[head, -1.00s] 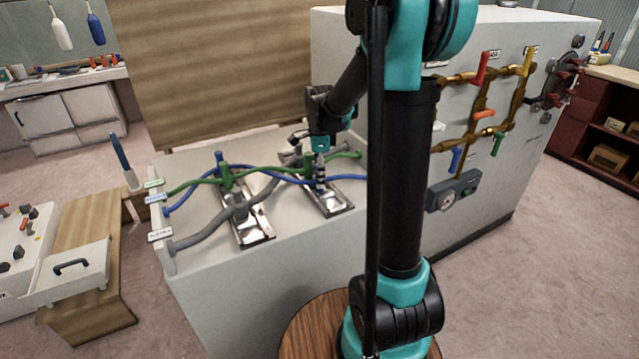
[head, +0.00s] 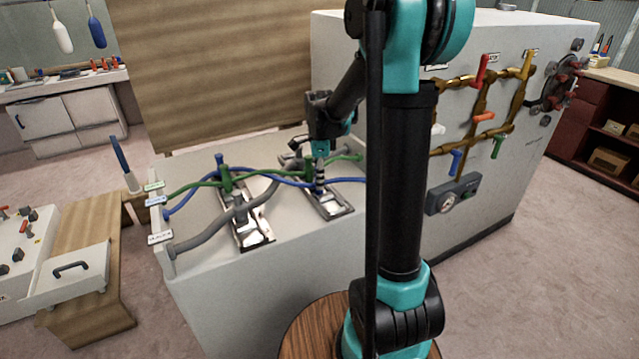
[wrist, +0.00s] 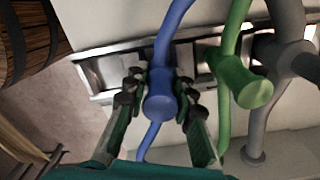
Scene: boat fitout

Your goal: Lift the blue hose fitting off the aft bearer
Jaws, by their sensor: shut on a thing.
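The blue hose fitting (wrist: 160,106) is between the two fingers of my gripper (wrist: 160,98) in the wrist view, with the fingers closed on its sides. Its blue hose (wrist: 176,20) runs on past it at both ends. In the head view my gripper (head: 320,182) points down over the right-hand metal bearer (head: 333,206), where the fingers hide most of the fitting. The bearer also shows behind the fitting in the wrist view (wrist: 100,76). I cannot tell whether the fitting touches it.
A green fitting (wrist: 240,82) and a grey fitting (wrist: 285,50) stand close right of my gripper in the wrist view. The left metal bearer (head: 258,236) carries the same hoses. A panel with brass pipes and valve handles (head: 483,108) stands to the right.

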